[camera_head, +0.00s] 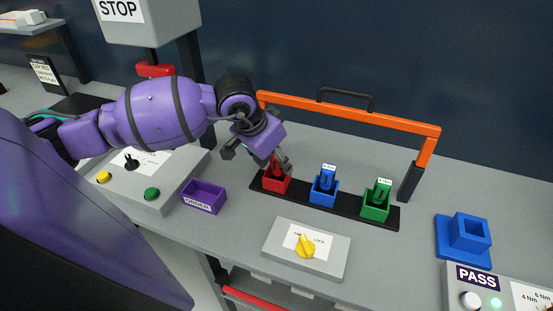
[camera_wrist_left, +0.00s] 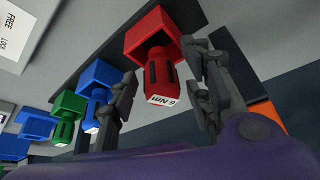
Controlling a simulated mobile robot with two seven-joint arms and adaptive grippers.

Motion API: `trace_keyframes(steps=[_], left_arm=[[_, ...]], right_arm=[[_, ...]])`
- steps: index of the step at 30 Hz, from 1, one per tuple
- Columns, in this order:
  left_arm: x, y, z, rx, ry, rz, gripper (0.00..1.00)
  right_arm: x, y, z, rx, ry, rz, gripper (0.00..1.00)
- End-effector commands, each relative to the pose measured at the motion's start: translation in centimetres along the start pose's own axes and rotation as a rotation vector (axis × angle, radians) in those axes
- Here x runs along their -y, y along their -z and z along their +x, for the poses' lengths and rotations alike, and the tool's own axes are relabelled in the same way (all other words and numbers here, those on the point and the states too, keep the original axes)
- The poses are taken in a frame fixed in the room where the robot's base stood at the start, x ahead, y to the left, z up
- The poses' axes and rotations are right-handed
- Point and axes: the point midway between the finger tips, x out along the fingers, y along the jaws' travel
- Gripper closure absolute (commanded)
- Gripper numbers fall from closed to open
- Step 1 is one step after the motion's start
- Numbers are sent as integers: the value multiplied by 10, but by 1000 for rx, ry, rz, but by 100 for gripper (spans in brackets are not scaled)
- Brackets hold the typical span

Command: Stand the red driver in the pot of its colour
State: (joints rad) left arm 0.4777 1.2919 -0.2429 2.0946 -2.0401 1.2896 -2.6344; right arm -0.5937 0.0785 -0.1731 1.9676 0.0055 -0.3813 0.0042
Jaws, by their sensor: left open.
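The red driver (camera_wrist_left: 161,72) stands in the red pot (camera_head: 276,184), with its end marked "6 Nm" toward the camera in the left wrist view. The red pot also shows in the left wrist view (camera_wrist_left: 150,32). My left gripper (camera_head: 281,163) is over the red pot, and its fingers hide much of the driver in the head view. In the left wrist view my left gripper (camera_wrist_left: 162,88) is open, with one finger on each side of the red driver and gaps visible. My right gripper is not in view.
The blue pot (camera_head: 323,193) and green pot (camera_head: 374,207) hold drivers on the same black strip (camera_head: 345,216). An orange bar (camera_head: 345,113) spans behind them. A purple tray (camera_head: 204,197), a lock box (camera_head: 330,260) and a blue socket block (camera_head: 462,241) stand around.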

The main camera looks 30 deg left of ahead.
Motion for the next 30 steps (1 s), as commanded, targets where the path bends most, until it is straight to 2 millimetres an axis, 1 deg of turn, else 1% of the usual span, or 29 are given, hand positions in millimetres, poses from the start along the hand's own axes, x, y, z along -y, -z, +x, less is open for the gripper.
trace_keyframes(steps=[2,5,8,11,15,18,21,25,30], left_arm=[[0,0,0,0,0,0,55],[0,4,-7,-4,0,0,55],[1,2,-18,-2,3,1,55],[1,2,-37,0,6,5,55],[1,2,-69,1,5,3,55],[1,2,-91,-2,5,2,55],[1,2,-107,-2,3,1,55],[0,2,-120,-1,1,1,55],[0,2,-124,1,-1,0,55]], right_arm=[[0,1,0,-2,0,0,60],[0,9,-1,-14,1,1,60],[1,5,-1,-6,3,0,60],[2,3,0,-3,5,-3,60],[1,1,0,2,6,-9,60],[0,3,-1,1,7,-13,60],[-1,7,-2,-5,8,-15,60],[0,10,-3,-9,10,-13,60],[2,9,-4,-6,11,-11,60]])
